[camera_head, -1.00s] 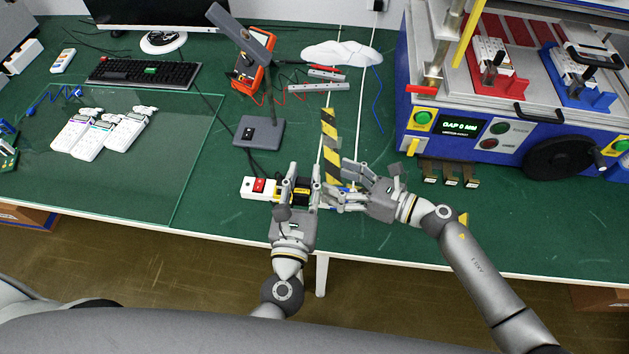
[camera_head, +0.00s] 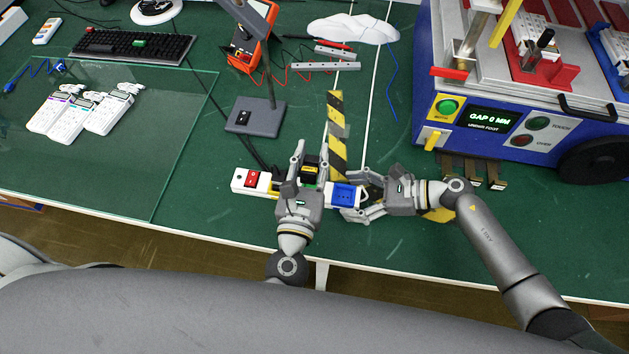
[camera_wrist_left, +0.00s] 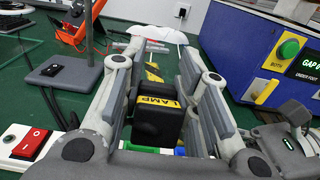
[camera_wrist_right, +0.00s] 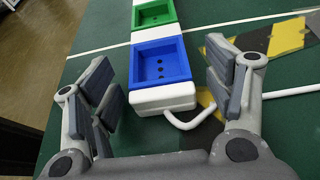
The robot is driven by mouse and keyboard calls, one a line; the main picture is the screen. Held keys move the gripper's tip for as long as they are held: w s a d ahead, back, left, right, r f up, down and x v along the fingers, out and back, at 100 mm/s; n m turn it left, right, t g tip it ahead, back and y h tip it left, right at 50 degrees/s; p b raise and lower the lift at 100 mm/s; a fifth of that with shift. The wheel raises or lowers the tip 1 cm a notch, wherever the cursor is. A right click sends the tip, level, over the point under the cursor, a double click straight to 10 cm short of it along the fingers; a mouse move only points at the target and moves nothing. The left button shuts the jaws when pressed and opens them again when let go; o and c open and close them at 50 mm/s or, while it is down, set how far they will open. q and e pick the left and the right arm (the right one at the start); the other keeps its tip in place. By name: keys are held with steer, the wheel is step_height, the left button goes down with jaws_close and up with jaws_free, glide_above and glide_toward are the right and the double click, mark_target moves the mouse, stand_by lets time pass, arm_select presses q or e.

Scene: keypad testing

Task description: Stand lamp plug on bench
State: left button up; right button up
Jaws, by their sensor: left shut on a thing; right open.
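The black lamp plug (camera_head: 310,167), with a yellow LAMP label, is between the fingers of my left gripper (camera_head: 311,155), which is shut on it. It also shows upright in the left wrist view (camera_wrist_left: 158,118). The plug is at the power strip (camera_head: 240,181); whether its base is seated in a socket or just above is hidden. The strip has a red switch (camera_head: 254,180) at its left end. Its blue socket (camera_wrist_right: 160,62) and green socket (camera_wrist_right: 153,13) look empty in the right wrist view. My right gripper (camera_wrist_right: 160,60) is open, its fingers either side of the strip's blue end.
The green bench (camera_head: 230,85) carries the lamp base (camera_head: 255,117) behind the strip. A striped yellow-black tape (camera_head: 336,125) runs behind the plug. A blue press machine (camera_head: 475,125) stands right, a glass sheet (camera_head: 165,150) lies left. The front edge is close.

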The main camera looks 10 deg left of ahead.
arm_select(q)
steer(key=shift+f, duration=4.8)
steer(key=shift+f, duration=0.2)
steer(key=o, duration=1)
